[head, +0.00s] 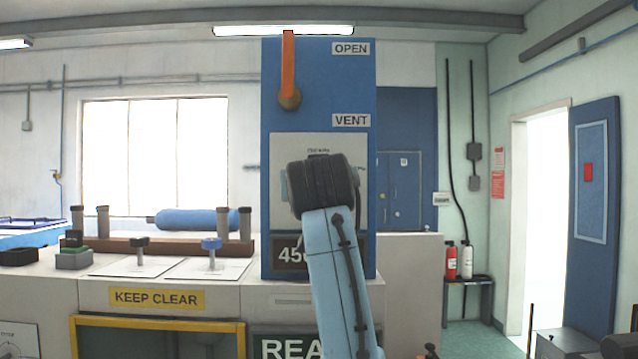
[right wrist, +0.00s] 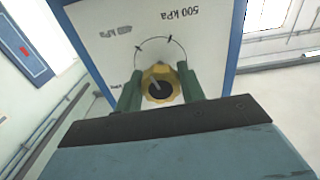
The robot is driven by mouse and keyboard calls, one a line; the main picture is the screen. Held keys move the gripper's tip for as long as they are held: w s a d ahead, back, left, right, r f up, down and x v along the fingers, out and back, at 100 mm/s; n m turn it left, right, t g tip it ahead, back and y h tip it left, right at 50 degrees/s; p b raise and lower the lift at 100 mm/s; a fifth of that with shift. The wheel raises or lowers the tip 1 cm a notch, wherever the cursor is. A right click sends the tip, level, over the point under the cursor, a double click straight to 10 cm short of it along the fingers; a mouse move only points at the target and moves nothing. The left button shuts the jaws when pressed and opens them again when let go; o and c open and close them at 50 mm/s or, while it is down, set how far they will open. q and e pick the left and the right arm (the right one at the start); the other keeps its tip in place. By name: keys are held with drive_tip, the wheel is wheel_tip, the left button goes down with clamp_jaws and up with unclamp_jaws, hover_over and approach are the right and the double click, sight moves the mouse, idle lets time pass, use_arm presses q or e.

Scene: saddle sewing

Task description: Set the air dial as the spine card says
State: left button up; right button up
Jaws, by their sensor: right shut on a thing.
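The air dial is a yellow knob (right wrist: 158,72) with a dark centre and a pale pointer line, on a white dial plate (right wrist: 100,40) in the right wrist view. The plate carries a thin arc with tick marks and a "500 kPa" label, upside down there; another label is blurred. My right gripper (right wrist: 160,80) is shut on the knob, one green finger on each side. In the head view my right arm hides the knob, and the dial plate (head: 285,150) shows around it. A dark readout (head: 285,254) below starts with "45"; the rest is hidden. I cannot identify a spine card. My left gripper is not in view.
An orange lever (head: 288,70) points up on the blue panel (head: 325,80), beside OPEN and VENT labels. A bench on the left holds a blue roll (head: 190,219), grey posts and small knobs on white plates. A yellow-framed opening (head: 160,323) lies below KEEP CLEAR.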

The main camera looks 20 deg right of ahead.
drive_tip(key=shift+f+m, duration=0.15)
drive_tip(key=shift+m, duration=0.55)
drive_tip(key=o, duration=1)
drive_tip(key=b+v, duration=0.3)
drive_tip(key=v, duration=1)
drive_tip(key=shift+s+r+b, duration=0.2)
drive_tip(key=shift+s+b, duration=0.05)
drive_tip(key=shift+b, duration=0.1)
